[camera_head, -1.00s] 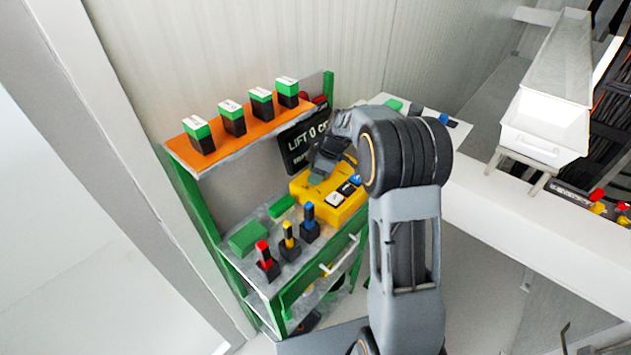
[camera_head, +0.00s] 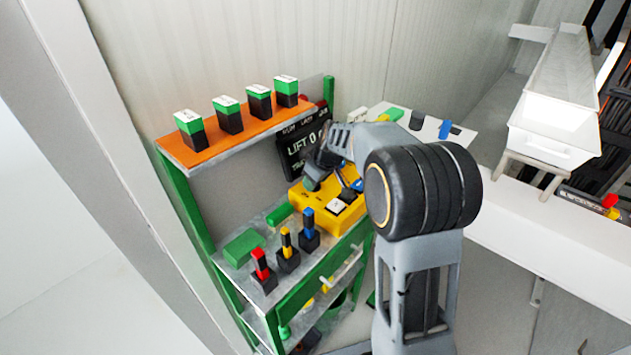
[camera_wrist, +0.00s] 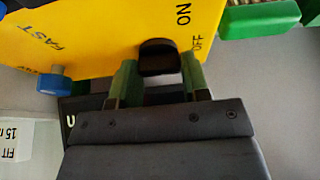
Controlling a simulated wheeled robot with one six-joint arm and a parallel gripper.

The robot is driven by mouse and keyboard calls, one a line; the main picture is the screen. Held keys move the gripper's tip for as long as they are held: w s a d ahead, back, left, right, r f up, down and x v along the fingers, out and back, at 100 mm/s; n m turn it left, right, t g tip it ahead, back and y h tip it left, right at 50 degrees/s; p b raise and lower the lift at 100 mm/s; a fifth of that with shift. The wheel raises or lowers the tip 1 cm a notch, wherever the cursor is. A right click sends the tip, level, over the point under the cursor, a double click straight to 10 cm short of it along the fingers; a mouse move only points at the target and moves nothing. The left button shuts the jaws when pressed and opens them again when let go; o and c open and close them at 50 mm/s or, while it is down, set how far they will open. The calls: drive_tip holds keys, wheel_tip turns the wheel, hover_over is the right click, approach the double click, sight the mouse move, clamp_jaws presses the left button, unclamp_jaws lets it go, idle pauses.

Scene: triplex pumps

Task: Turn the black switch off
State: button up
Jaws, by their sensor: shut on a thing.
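The yellow control box (camera_head: 306,197) stands on the green-framed bench's worktop. In the wrist view its yellow face (camera_wrist: 100,35) carries the black switch (camera_wrist: 158,57), beside printed ON and OFF labels. My gripper (camera_wrist: 158,75) has its green fingers on either side of the black switch and is shut on it. OFF is the label nearer the right finger. The switch's lower part is partly hidden between the fingers. In the head view my gripper (camera_head: 313,184) is at the box's left part, where the switch cannot be clearly made out.
A blue knob (camera_wrist: 53,79) is on the same box face. Red, yellow and blue-topped black pieces (camera_head: 286,250) stand at the worktop's front. A dark display (camera_head: 300,148) is behind the box. Several green-topped blocks (camera_head: 228,114) stand on the orange shelf (camera_head: 205,155).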

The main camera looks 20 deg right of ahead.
idle(0.5)
drive_tip(key=o, duration=0.6)
drive_tip(key=shift+o, duration=0.2)
drive_tip(key=shift+r, duration=0.1)
drive_tip(key=v, duration=1.3)
drive_tip(key=shift+s+r, duration=0.25)
drive_tip(key=shift+r, duration=0.05)
drive_tip(key=shift+d, duration=0.1)
